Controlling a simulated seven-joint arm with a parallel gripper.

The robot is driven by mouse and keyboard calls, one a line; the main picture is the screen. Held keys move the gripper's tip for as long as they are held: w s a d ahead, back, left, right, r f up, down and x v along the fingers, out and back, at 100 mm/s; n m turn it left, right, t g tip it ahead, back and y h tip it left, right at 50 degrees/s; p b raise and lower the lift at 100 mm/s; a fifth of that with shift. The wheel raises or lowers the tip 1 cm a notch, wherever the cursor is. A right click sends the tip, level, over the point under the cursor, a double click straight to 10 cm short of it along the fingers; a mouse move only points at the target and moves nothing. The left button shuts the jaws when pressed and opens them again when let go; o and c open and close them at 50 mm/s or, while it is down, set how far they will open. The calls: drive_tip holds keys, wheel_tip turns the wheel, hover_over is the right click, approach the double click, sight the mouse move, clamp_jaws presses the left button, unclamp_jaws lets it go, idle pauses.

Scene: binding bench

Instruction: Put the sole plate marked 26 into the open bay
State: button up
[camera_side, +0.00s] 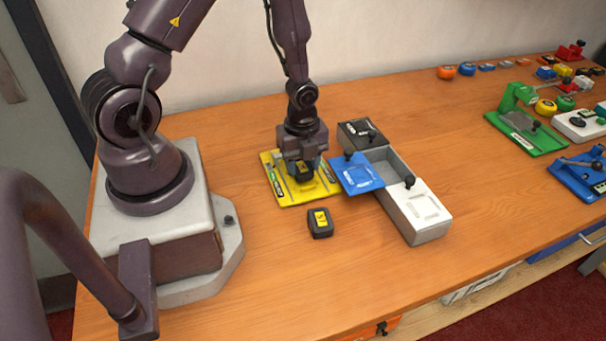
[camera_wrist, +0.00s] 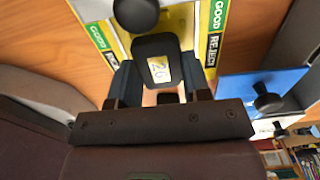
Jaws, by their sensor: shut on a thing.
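The sole plate marked 26 (camera_wrist: 152,48) is a dark block with a yellow label, between my gripper's fingers in the wrist view. My gripper (camera_side: 302,168) is shut on it, over the yellow board (camera_side: 285,198) in the side view. I cannot tell whether the plate touches the board. A second dark block with a yellow label (camera_side: 320,223) lies on the bench in front of the board; its number is unreadable. The long box to the right has an open grey bay (camera_side: 396,164) in its middle, between a black lid (camera_side: 360,133) and a white lid (camera_side: 418,205).
A blue lid (camera_side: 357,174) with a black knob lies at the box's left side, beside the open bay. It also shows in the wrist view (camera_wrist: 250,93). Green (camera_side: 535,138) and blue (camera_side: 575,180) fixtures stand at the far right. The bench front is mostly clear.

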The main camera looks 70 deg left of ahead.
drive_tip(key=shift+r, duration=1.65)
drive_tip(key=shift+r, duration=0.3)
wheel_tip(320, 180, up, 9)
drive_tip(key=n, duration=1.8)
hover_over(386, 179)
drive_tip(key=shift+f, duration=6.35)
drive_tip(key=shift+f, duration=0.7)
